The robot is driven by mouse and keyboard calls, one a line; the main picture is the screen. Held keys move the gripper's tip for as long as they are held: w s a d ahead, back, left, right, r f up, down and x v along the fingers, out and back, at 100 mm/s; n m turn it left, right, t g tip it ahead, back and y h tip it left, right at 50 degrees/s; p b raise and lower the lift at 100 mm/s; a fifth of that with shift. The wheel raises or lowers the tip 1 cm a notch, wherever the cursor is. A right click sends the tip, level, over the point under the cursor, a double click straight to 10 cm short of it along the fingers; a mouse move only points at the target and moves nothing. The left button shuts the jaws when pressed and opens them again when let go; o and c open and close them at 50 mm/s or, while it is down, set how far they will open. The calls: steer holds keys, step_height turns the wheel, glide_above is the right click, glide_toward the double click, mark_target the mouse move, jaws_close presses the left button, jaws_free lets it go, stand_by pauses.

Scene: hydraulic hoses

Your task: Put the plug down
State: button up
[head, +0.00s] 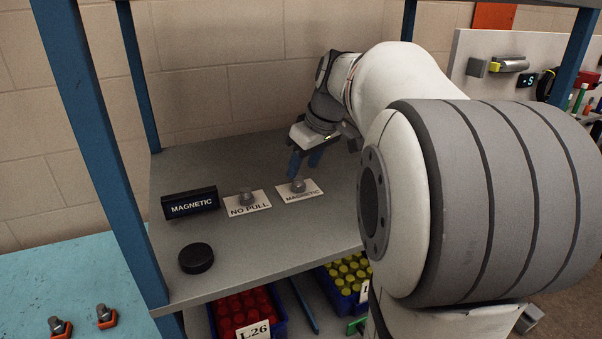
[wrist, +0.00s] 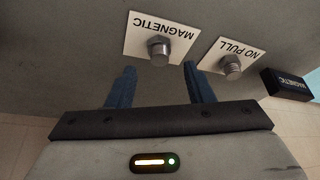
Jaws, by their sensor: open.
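A grey metal plug (head: 298,185) stands on the white card marked MAGNETIC (head: 313,193) on the grey shelf. It also shows in the wrist view (wrist: 159,52), in front of the gap between my fingertips. A second plug (head: 247,197) stands on the white card marked NO PULL (head: 236,210), to the left; the wrist view shows it on the right (wrist: 232,67). My gripper (head: 303,170) is open, with its blue fingers apart and empty, close to the plug on the MAGNETIC card. In the wrist view, my fingertips (wrist: 159,68) show clear space around that plug.
A black block lettered MAGNETIC (head: 190,204) and a black round puck (head: 196,258) are on the shelf's left part. Blue posts (head: 97,130) frame the shelf. Bins of red (head: 243,305) and yellow (head: 348,272) pieces sit below. Two plugs with orange parts (head: 105,316) lie on the turquoise bench.

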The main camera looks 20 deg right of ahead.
steer(key=v, duration=0.8)
steer(key=shift+r, duration=0.3)
steer(key=shift+s+d, duration=0.1)
